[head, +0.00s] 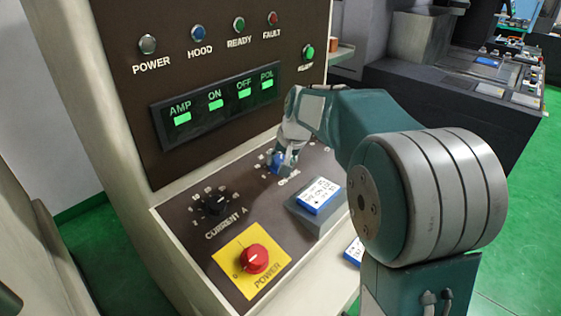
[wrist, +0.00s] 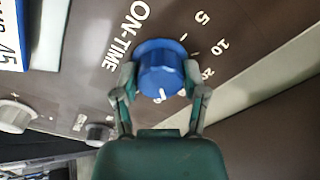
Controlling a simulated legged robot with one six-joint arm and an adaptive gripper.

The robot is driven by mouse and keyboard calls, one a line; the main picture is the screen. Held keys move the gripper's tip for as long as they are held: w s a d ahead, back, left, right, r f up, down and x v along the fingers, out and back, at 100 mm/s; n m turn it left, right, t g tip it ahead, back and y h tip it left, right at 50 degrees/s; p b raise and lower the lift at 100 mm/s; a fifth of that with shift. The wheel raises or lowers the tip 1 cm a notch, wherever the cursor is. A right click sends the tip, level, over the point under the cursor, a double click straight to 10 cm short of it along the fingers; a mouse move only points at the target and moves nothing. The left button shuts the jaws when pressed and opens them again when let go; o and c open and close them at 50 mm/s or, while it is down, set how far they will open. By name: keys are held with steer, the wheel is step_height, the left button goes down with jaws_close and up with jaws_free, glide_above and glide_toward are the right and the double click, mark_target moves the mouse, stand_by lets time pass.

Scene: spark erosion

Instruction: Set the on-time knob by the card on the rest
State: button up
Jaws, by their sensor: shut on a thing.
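The blue on-time knob (wrist: 161,70) sits on the brown panel beside the printed word ON-TIME in the wrist view. Its white pointer mark shows on the side toward my gripper. Numbers 5, 10 and 20 run along its right side. My gripper (wrist: 161,88) is shut on the knob, one finger on each side. In the head view my gripper (head: 287,152) covers much of the knob (head: 276,162). The blue-edged white card (head: 319,194) lies on the raised rest (head: 316,220), right of the knob; its writing is too small to read surely.
A black current knob (head: 214,204) and a red power knob (head: 253,258) on a yellow plate are left and in front of my gripper. A display (head: 218,103) and lamps are on the upright panel behind. Another blue-edged card (head: 354,251) lies lower, partly hidden by my arm.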

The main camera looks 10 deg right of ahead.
steer(key=n, duration=0.4)
steer(key=shift+w+n, duration=0.1)
steer(key=shift+n, duration=0.2)
stand_by(0.3)
steer(key=o, duration=1.2)
steer(key=shift+w, duration=0.1)
steer(key=shift+c, duration=0.2)
steer(key=shift+r, duration=0.1)
steer(key=v, duration=1.1)
steer(key=shift+d+r, duration=0.2)
steer(key=shift+r, duration=0.05)
